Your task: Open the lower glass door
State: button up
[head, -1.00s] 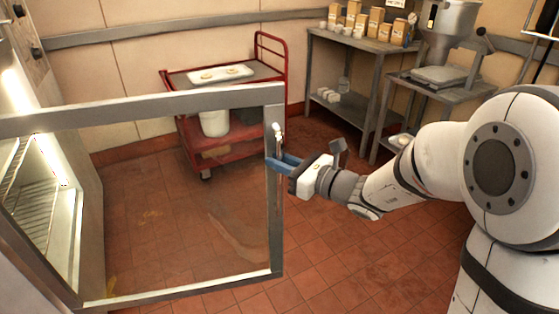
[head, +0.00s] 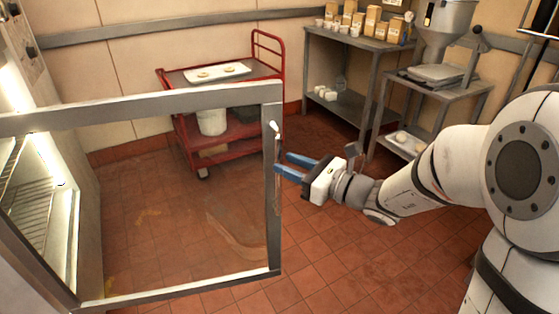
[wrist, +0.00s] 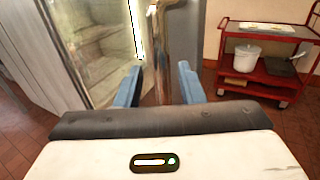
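The lower glass door (head: 274,225) stands swung wide open from the lit cabinet at the left, its grey metal frame around a clear pane. Its handle (head: 276,135) is on the free vertical edge. My gripper (head: 283,166) is beside that edge, with its two blue fingers spread apart. In the wrist view the gripper (wrist: 158,82) shows open, with the metal handle (wrist: 165,50) seen between and beyond the fingers. I cannot tell whether a finger touches the handle.
The lit cabinet (head: 50,200) with wire racks is at the left. A red cart (head: 190,130) holding a white tray and a bucket stands behind the door. Metal tables (head: 360,45) stand at the back right. The tiled floor (head: 340,270) right of the door is clear.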

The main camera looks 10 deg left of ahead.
jog(key=v, duration=0.4)
jog(key=shift+s+d, duration=0.1)
jog(key=shift+d, duration=0.05)
jog(key=s+d+n+g+h+p, duration=0.5)
jog(key=s+n+g+h+p, duration=0.15)
jog(key=s+n, duration=0.65)
jog(key=s+d+r+n+t+h+p, duration=0.1)
jog(key=d+n+h, duration=0.3)
jog(key=d, duration=0.4)
jog(key=s+d+r+n+t+h+p, duration=0.1)
jog(key=s+d+r+n+h+p, duration=0.1)
jog(key=d+n+h, duration=0.3)
jog(key=d+r+h+p, duration=0.1)
jog(key=d, duration=0.2)
jog(key=shift+d+t+p, duration=0.35)
jog(key=shift+p, duration=0.05)
